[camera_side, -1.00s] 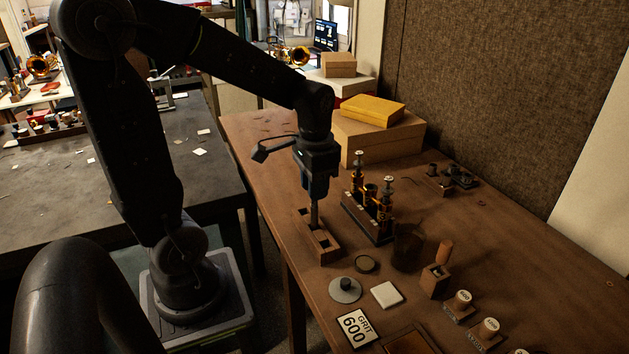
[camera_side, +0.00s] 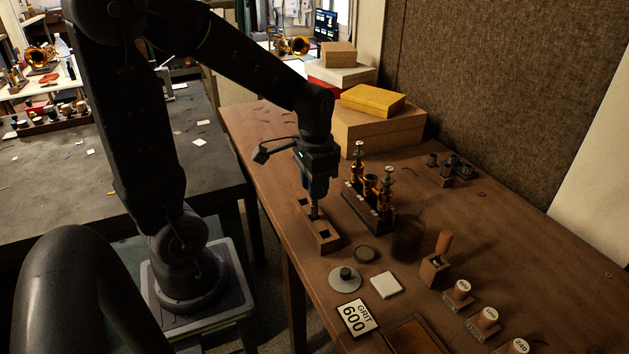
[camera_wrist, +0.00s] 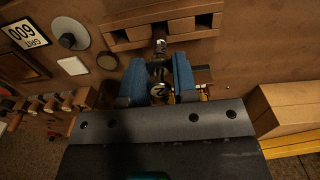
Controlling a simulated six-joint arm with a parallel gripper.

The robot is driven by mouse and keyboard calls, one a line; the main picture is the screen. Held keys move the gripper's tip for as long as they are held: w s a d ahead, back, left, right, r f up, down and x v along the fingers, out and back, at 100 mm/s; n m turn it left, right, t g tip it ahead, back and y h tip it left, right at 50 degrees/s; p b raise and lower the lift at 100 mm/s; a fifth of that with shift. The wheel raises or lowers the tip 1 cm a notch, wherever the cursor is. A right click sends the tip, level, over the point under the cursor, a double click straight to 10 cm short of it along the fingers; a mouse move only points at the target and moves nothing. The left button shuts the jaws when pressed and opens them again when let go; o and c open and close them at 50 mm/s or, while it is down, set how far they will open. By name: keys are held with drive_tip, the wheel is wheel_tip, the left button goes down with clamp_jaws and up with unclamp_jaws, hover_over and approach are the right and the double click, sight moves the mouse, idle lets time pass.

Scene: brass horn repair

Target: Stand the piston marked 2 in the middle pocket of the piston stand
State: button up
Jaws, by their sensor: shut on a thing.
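My gripper (camera_side: 314,196) is shut on the piston marked 2 (camera_wrist: 159,90); the 2 shows on its top in the wrist view. The piston is upright, and a short length of it (camera_side: 314,213) shows below my fingers in the side view. Its lower end is at the middle pocket of the wooden piston stand (camera_side: 326,244), seemingly partly inside; how deep is hidden. The stand also shows in the wrist view (camera_wrist: 139,38), with the pockets on either side of the piston looking empty.
The valve block (camera_side: 369,205) with upright brass parts stands close right of my gripper. A dark glass jar (camera_side: 408,240), a round grey dish (camera_side: 345,281), a white pad (camera_side: 387,285) and a GRIT 600 card (camera_side: 357,317) lie nearer. Boxes (camera_side: 376,130) stand behind.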

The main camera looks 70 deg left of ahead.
drive_tip(key=shift+f, duration=0.25)
drive_tip(key=o, duration=1)
drive_tip(key=shift+o, duration=0.5)
drive_tip(key=shift+o, duration=1.2)
drive_tip(key=shift+r, duration=3.5)
